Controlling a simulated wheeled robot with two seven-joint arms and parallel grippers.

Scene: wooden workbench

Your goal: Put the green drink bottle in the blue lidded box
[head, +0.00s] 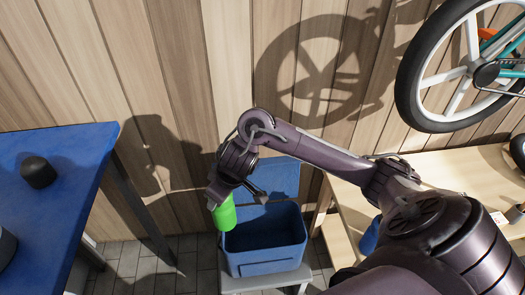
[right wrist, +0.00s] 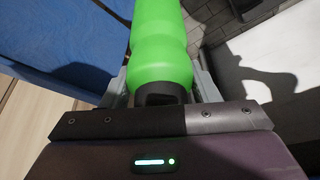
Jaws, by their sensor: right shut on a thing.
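The green drink bottle (head: 225,214) is held by my right gripper (head: 222,195), in the air at the left rim of the blue lidded box (head: 265,262). In the right wrist view the bottle (right wrist: 162,50) lies between the two fingers of my right gripper (right wrist: 165,88), its dark end toward the palm. The box stands open on a light stand, with its lid (head: 278,178) raised at the back. In the head view the bottle overlaps the box's left edge; I cannot tell whether they touch. My left gripper is not in view.
A blue-topped table (head: 60,170) with a dark rounded object (head: 38,172) stands at the left. A wooden workbench (head: 450,175) is at the right, below a bicycle wheel (head: 468,70). A plank wall is close behind the box.

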